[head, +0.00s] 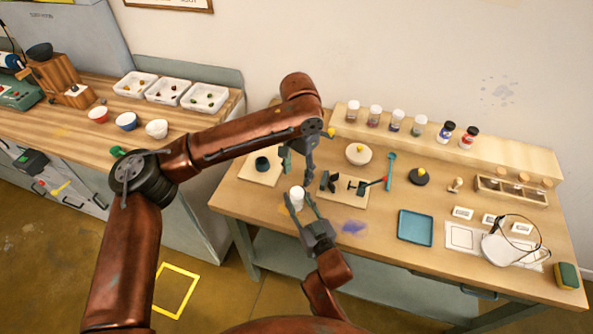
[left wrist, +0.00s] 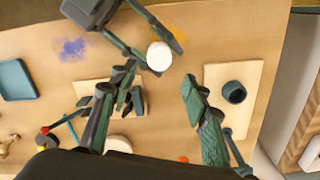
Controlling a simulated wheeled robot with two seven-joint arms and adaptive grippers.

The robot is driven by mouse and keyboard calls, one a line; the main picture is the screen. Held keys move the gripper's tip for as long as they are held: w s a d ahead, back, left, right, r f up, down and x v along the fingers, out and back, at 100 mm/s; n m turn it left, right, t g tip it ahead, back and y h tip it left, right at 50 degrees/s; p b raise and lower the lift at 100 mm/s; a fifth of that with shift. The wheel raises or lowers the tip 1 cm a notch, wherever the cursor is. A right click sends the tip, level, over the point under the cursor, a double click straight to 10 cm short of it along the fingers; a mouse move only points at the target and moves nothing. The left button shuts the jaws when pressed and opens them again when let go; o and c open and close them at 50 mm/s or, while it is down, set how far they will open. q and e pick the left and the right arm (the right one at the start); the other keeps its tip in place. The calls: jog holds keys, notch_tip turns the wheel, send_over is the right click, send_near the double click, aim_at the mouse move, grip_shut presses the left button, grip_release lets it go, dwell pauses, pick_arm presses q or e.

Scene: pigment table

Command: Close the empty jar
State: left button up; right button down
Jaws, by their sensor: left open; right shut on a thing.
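A small white jar-like cylinder (head: 297,193) stands upright at the front left of the right-hand table, between the fingers of my right gripper (head: 300,203), which is shut on it. From above, in the left wrist view, its top is a plain white disc (left wrist: 159,56); I cannot tell whether this is a lid. My left gripper (head: 298,160) is open and empty above and behind it. In the left wrist view its fingers (left wrist: 158,78) are spread with the table between them. A dark teal round piece (head: 262,163) sits on a wooden board (left wrist: 216,72) beside it.
A board with dark tools (head: 345,190) lies right of the white cylinder. Several jars (head: 375,115) stand on the back shelf (head: 500,155). A white bowl (head: 358,154), a blue tray (head: 415,228) and a blue pigment patch (head: 353,227) are farther right.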

aim_at(297, 191)
pick_arm(q)
jog(key=n, duration=0.4)
jog(key=shift+r, duration=0.15)
jog(key=shift+f, duration=4)
jog(key=shift+c, duration=0.7)
grip_shut()
jog(key=m, duration=1.1)
jog(key=shift+m, duration=0.4)
jog(key=shift+o, duration=1.6)
grip_release()
